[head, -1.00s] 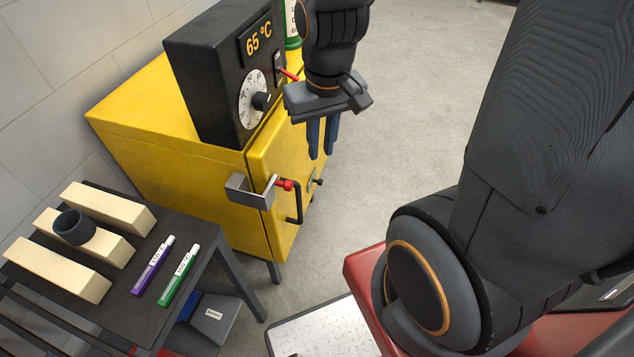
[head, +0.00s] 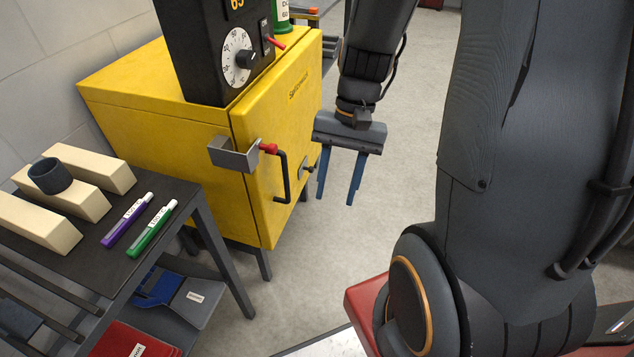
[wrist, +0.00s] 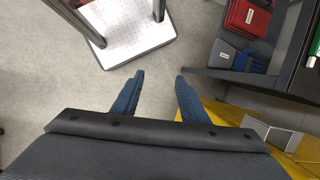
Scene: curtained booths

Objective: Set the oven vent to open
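The yellow oven (head: 150,90) stands at the left with its door (head: 270,200) closed. A small metal plate with a dark knob (head: 306,168) sits on the door's right side; it may be the vent, but I see no readable label. A grey bracket (head: 235,155) with a red-tipped lever (head: 268,148) sits at the door's left edge, above a black handle (head: 283,180). My gripper (head: 340,178) is open and empty, in front of the door and to its right, fingers pointing down. In the wrist view its fingers (wrist: 160,78) are apart with only floor between them.
A black control box with a dial (head: 238,62) and red switch (head: 278,44) stands on the oven. A dark table (head: 75,240) at lower left holds cream blocks, a dark ring and two markers.

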